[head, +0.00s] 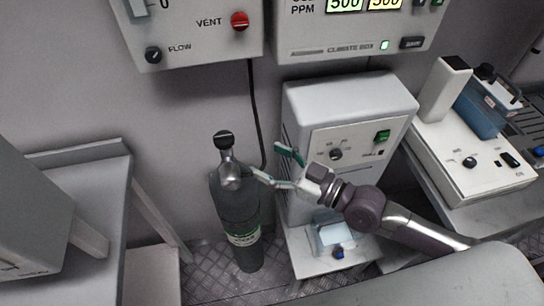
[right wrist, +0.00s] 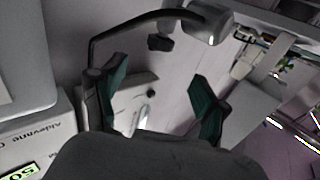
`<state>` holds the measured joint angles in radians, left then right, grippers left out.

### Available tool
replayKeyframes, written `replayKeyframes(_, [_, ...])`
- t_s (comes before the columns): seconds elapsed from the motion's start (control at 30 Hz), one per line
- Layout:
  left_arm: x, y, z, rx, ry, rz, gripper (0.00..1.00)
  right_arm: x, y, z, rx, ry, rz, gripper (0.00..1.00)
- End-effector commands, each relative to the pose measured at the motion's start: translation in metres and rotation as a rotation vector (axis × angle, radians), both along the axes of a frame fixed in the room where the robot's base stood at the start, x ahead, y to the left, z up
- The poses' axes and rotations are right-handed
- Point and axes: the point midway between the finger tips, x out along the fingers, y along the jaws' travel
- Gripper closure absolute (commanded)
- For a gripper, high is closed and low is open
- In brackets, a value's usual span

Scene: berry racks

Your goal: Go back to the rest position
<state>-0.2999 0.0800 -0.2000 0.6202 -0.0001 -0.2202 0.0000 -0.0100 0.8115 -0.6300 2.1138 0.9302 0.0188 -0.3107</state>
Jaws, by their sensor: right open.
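My right arm comes in from the right in the head view. My right gripper (head: 267,160) is open, with its green-padded fingers spread and nothing between them. It is in front of the white boxy machine and just right of the gas cylinder's valve. One finger ends close to the valve in the picture; I cannot tell whether they touch. In the right wrist view the gripper (right wrist: 155,68) also shows open and empty. My left gripper is not in view.
A dark gas cylinder (head: 239,218) stands against the wall. A white machine (head: 345,100) with a green switch stands behind my gripper. Control boxes (head: 196,52) hang above. A bench (head: 75,205) is at left; a white device (head: 470,160) is at right.

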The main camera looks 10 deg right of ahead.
Motion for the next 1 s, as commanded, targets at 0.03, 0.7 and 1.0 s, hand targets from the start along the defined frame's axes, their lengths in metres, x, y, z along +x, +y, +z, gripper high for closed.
replayKeyframes(0.03, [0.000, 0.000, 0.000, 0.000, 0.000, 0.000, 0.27, 0.000, 0.000, 0.000, 0.000, 0.000, 0.000, 0.26])
replayKeyframes(0.7, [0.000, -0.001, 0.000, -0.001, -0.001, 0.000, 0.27, -0.065, 0.005, -0.083, -0.358, 0.442, -0.116, 0.26])
replayKeyframes(1.0, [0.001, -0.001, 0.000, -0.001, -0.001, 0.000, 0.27, -0.125, -0.066, -0.130, -0.541, 0.840, -0.380, 0.26])
